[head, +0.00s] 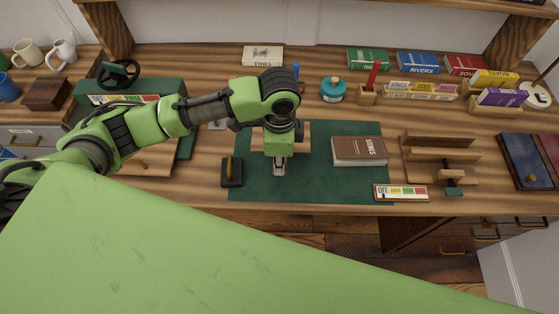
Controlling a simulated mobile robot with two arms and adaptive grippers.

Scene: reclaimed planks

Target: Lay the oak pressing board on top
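A light wooden board (299,138), which looks like the oak pressing board, shows on both sides of my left gripper (279,170) over the dark green mat (325,186). The gripper hides its middle. I cannot tell whether the fingers hold it, or whether it touches the mat. A brown book (360,151) lies flat on the mat to the right of the gripper. A dark green press (140,87) with a black handwheel (118,74) stands at the left, partly behind my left arm. My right gripper is not in view.
A small dark block with a brass-coloured upright (231,172) stands at the mat's left edge. A wooden rack (440,157) and a heat strip labelled OFF (401,193) are at the right.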

